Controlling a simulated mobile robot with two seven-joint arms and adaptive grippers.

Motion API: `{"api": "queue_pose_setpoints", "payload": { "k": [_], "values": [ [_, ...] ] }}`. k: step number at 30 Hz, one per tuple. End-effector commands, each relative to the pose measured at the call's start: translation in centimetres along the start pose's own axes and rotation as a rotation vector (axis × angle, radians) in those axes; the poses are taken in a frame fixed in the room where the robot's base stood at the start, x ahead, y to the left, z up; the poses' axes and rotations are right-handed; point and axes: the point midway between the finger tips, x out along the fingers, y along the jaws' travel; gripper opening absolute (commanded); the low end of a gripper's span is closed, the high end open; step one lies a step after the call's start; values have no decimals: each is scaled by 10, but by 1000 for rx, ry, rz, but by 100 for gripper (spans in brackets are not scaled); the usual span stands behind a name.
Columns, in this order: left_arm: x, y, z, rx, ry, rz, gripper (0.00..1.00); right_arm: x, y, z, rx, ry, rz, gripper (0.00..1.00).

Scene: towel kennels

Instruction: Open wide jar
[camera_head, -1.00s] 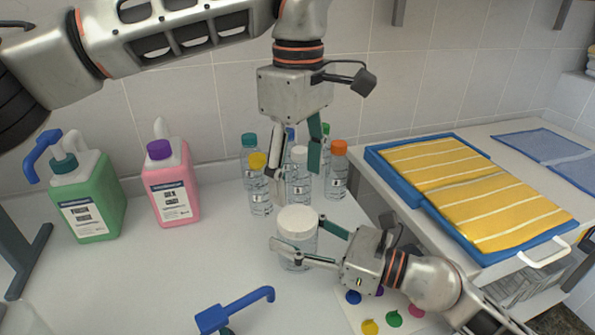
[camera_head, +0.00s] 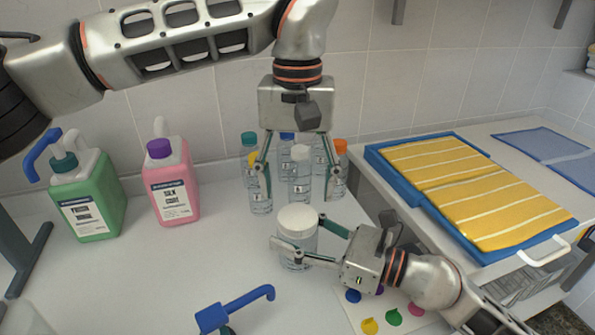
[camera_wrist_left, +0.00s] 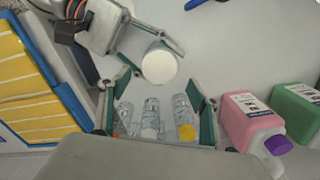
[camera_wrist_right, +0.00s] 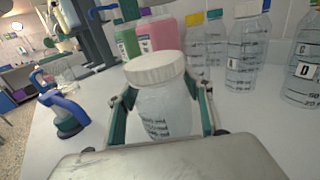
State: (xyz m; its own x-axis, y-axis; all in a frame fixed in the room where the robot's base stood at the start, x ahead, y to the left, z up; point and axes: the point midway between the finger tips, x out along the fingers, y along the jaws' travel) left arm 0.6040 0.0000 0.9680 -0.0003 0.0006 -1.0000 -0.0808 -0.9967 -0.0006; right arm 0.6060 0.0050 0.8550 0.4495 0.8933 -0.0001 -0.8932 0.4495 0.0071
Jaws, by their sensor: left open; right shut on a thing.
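The wide jar (camera_head: 299,221) is clear with a white lid (camera_head: 298,219) on it and stands upright on the white counter. My right gripper (camera_head: 303,242) is shut on the jar's body below the lid, one finger on each side. The jar also shows between the right fingers in the right wrist view (camera_wrist_right: 160,100). My left gripper (camera_head: 300,197) is open and points down above and behind the jar, in front of the bottles. In the left wrist view the white lid (camera_wrist_left: 159,66) lies beyond the open left fingers (camera_wrist_left: 160,105).
Several clear bottles with coloured caps (camera_head: 300,175) stand close behind the jar. A pink jug (camera_head: 172,187) and a green jug (camera_head: 88,197) stand at left. A blue pump head (camera_head: 233,309) is in front. A blue tray with yellow towels (camera_head: 378,166) is at right.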

Motion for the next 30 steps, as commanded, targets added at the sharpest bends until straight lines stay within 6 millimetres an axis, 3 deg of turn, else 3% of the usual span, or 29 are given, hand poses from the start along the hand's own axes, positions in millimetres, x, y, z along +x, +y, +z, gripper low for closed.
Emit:
{"api": "queue_pose_setpoints", "payload": {
  "k": [9, 23, 27, 30],
  "values": [
    [46, 0, 0, -1, -3, 1, 63, 0, 0, 0, 0, 0, 0, 0],
    [56, 0, 0, -2, 1, 1, 63, 0, 0, 0, 1, 0, 0, 0],
    [56, 0, 0, -3, 0, 1, 26, 0, 0, 0, 1, 0, 0, 0],
    [56, 0, 0, -3, 0, 1, 23, 0, 0, 0, 1, 0, 0, 0]
  ]
}}
